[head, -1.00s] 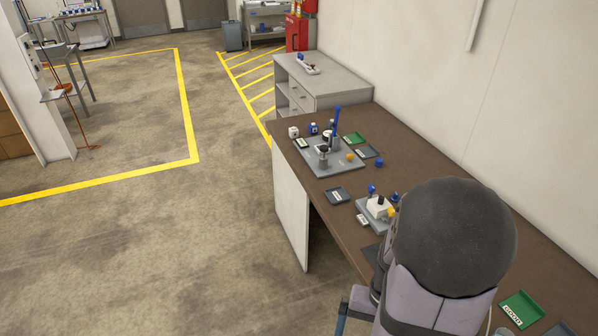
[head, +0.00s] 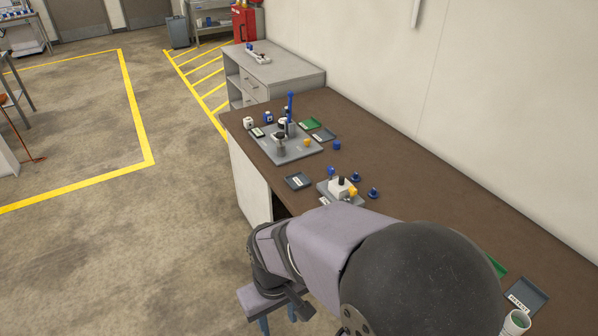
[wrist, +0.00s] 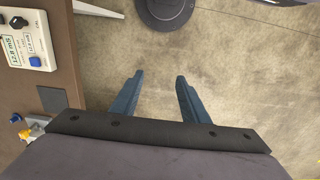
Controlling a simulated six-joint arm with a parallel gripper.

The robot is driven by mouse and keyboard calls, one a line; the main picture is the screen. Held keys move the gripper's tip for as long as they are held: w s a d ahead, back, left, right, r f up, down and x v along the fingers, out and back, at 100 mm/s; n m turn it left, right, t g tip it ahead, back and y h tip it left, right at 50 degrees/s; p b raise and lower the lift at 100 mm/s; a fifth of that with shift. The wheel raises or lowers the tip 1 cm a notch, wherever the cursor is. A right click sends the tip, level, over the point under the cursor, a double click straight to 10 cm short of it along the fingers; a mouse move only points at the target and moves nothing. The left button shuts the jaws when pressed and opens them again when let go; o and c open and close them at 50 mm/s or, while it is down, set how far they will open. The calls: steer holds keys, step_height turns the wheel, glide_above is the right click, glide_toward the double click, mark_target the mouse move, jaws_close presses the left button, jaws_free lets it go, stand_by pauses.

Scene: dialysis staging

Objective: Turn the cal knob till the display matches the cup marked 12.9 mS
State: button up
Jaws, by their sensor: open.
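My gripper (wrist: 158,92) is open and empty, with its two blue fingers above bare floor beside the bench. In the head view its fingers (head: 278,322) show only partly, at the bottom. In the wrist view a cream meter box (wrist: 45,12) sits at the upper left on the brown bench. It has a black knob (wrist: 18,22), a blue button (wrist: 36,62) and a panel with small mS figures (wrist: 17,50) that I cannot read surely. My gripper is apart from it, to its right. A white cup (head: 517,322) stands at lower right in the head view; its marking is unreadable.
The brown bench (head: 440,195) carries a grey plate with a stand (head: 287,150), small trays (head: 297,181) and a white fixture with blue and yellow parts (head: 341,188). My arm hides the near bench. A dark round base (wrist: 165,10) is on the floor.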

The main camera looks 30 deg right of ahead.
steer(key=s+d+f+m+g+y+b, duration=0.1)
steer(key=s+d+f+m+b, duration=0.4)
steer(key=d, duration=0.7)
steer(key=s+d+f+m+y, duration=0.1)
steer(key=s+d+f+m, duration=0.2)
steer(key=d+f+m, duration=0.75)
steer(key=w+d+r+n, duration=0.1)
steer(key=d+r, duration=0.1)
steer(key=d, duration=0.4)
steer(key=w+d+r+n+h, duration=0.1)
steer(key=d+r+n, duration=0.1)
steer(key=d, duration=0.4)
steer(key=w+d+r+n+t+h, duration=0.1)
steer(key=d+r, duration=0.1)
steer(key=d, duration=0.4)
steer(key=shift+w+d, duration=0.15)
steer(key=shift+w, duration=0.2)
steer(key=shift+s+a+n, duration=0.1)
steer(key=shift+a+n, duration=0.15)
steer(key=shift+n, duration=0.5)
steer(key=shift+f+p, duration=1.05)
steer(key=shift+f, duration=2.6)
